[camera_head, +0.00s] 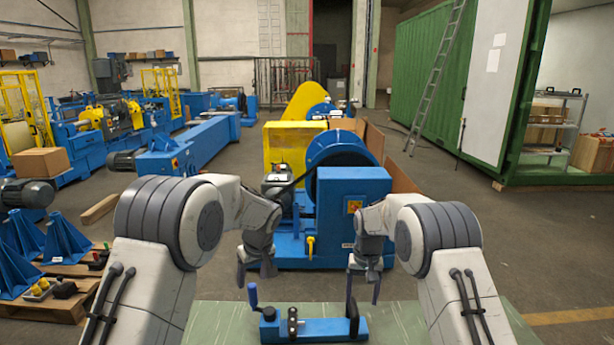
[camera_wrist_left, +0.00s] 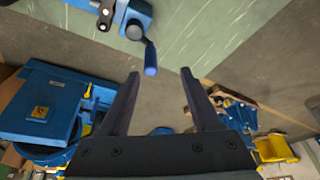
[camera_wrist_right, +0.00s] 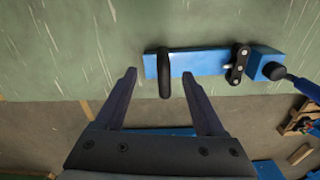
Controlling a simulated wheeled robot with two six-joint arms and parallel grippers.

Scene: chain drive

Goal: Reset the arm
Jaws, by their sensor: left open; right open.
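My left gripper (camera_head: 257,270) is open and empty, hanging above the far edge of the green table, behind the blue-handled crank. My right gripper (camera_head: 365,284) is open and empty, near the black ring-shaped part at the right end of the blue fixture (camera_head: 328,327). In the left wrist view the left fingers (camera_wrist_left: 162,92) have nothing between them, and the blue handle (camera_wrist_left: 150,58) lies beyond their tips. In the right wrist view the right fingers (camera_wrist_right: 160,92) are spread, with the black part (camera_wrist_right: 164,74) just beyond the gap. A small dark chain piece (camera_head: 292,322) sits on the fixture.
The green table (camera_head: 220,322) is otherwise bare. A large blue machine (camera_head: 340,205) with a yellow cover stands just behind it. Blue stands (camera_head: 65,238) on a wooden pallet (camera_head: 62,305) are at the left. Open floor (camera_head: 520,235) lies to the right.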

